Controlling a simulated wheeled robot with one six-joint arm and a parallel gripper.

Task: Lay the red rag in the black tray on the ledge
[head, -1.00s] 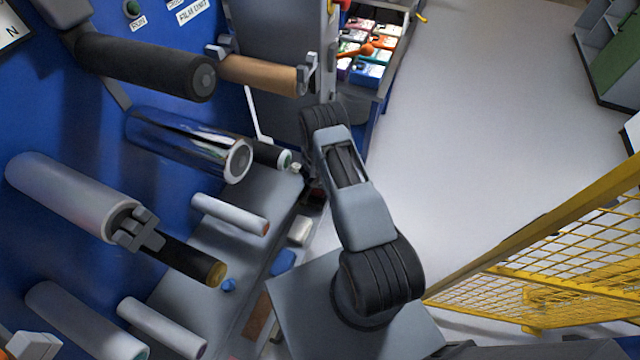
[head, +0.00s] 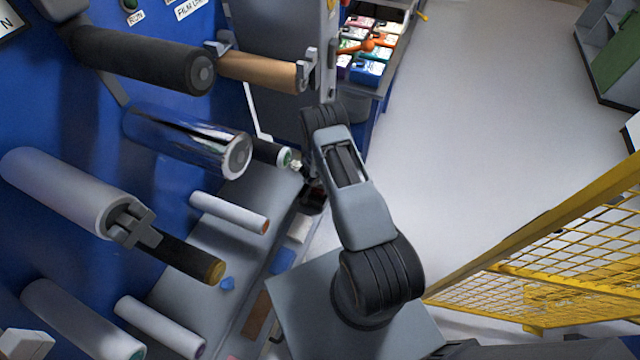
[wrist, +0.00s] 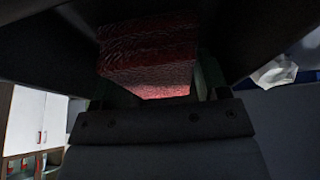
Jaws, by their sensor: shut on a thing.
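The red rag (wrist: 148,55) shows in the wrist view as a folded, wrinkled dark red block at the top middle. My gripper (wrist: 152,92) is shut on it, with dark parts on both sides of the cloth. In the head view my gripper (head: 312,196) is a small dark shape beyond my forearm, low over the ledge's right edge and mostly hidden by the arm. I cannot make out the black tray apart from the dark gripper there.
The grey ledge (head: 225,255) carries a white block (head: 299,228), a blue cloth (head: 281,261) and a brown piece (head: 258,314). Rollers, including a chrome one (head: 185,140), jut over it from the blue machine. A yellow mesh fence (head: 560,265) stands right. Grey floor is clear between.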

